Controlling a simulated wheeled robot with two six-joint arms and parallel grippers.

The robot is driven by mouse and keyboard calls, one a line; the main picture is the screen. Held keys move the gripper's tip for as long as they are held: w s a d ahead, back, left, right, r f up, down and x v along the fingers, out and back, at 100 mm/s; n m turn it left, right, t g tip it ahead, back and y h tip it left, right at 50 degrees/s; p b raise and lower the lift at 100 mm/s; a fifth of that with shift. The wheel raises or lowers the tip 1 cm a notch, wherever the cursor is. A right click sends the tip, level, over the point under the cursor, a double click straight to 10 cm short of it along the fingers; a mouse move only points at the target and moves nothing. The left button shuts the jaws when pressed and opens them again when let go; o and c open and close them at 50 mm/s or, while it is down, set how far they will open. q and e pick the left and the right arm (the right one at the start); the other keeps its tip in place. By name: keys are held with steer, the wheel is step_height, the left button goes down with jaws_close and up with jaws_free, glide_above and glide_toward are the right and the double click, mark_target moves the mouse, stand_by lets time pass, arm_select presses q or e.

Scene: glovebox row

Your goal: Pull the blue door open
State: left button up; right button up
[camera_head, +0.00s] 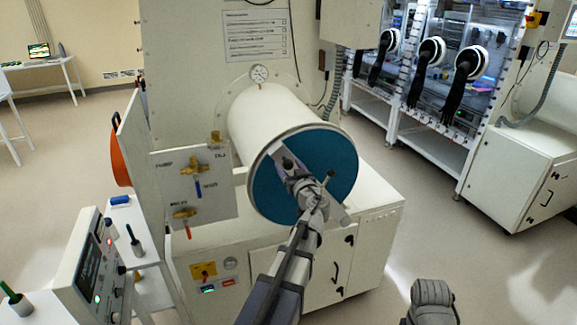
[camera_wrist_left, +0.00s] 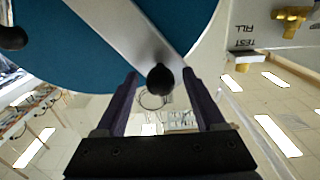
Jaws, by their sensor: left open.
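The blue door (camera_head: 342,160) is a round disc on the near end of a white cylinder (camera_head: 268,112), and it looks closed. A grey bar (camera_head: 338,212) runs slantwise across its face. My left gripper (camera_head: 291,172) is in front of the door, over the bar, and hides part of both. In the left wrist view, the blue door (camera_wrist_left: 95,65) and bar (camera_wrist_left: 120,22) are close ahead. A black knob (camera_wrist_left: 160,78) at the bar lies between the open fingertips (camera_wrist_left: 161,74); contact cannot be told. My right gripper is not in view.
A valve panel (camera_head: 215,205) with brass fittings stands left of the door. A white cabinet (camera_head: 375,225) is below it. A control box (camera_head: 90,265) is at lower left. Gloveboxes (camera_head: 440,75) stand at back right, with clear floor (camera_head: 420,220) between.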

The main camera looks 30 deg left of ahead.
arm_select(q)
steer(key=shift+w+a, duration=0.2)
steer(key=shift+a, duration=0.1)
jaws_close()
stand_by(0.5)
stand_by(0.9)
